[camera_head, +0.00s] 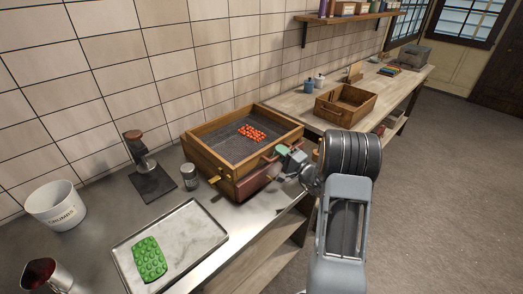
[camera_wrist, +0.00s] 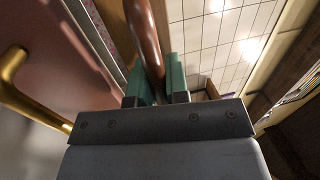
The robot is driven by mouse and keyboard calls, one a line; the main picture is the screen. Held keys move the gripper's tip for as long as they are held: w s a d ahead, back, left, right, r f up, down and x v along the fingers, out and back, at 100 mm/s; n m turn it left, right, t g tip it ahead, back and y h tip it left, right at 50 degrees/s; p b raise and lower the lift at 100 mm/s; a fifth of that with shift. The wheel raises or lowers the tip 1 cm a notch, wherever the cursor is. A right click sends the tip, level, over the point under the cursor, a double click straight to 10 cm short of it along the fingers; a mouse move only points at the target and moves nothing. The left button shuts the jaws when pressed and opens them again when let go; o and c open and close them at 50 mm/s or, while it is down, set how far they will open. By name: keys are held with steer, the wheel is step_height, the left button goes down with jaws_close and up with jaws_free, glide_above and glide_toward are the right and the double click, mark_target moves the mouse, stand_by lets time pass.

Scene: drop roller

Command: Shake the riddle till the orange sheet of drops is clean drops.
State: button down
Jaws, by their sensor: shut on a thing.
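The riddle (camera_head: 195,153) is a wooden-framed box with a dark mesh floor, at the middle of the head view. A cluster of orange-red drops (camera_head: 251,133) lies on its mesh; whether they are joined or loose is too small to tell. My gripper (camera_head: 283,151) is at the riddle's near right side. In the wrist view its green fingers (camera_wrist: 157,84) are shut on the riddle's brown handle (camera_wrist: 146,40). A reddish-brown tray (camera_head: 262,182) sits under the riddle, partly hidden by it.
A white crumbs bucket (camera_head: 56,208), a dark-based press (camera_head: 148,170) and a small jar (camera_head: 190,177) stand left. An empty wooden crate (camera_head: 346,103) stands on the far bench.

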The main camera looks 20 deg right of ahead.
steer(key=shift+s+r, duration=0.2)
steer(key=shift+s, duration=0.35)
steer(key=w, duration=0.2)
steer(key=w+a, duration=0.1)
steer(key=shift+w+f, duration=0.2)
steer(key=shift+f, duration=0.2)
steer(key=shift+s, duration=0.15)
steer(key=shift+w+a+f+b, duration=0.15)
steer(key=shift+w+b, duration=0.25)
steer(key=shift+b, duration=0.1)
steer(key=shift+w, duration=0.1)
steer(key=c, duration=1.1)
jaws_free()
steer(key=shift+r, duration=0.2)
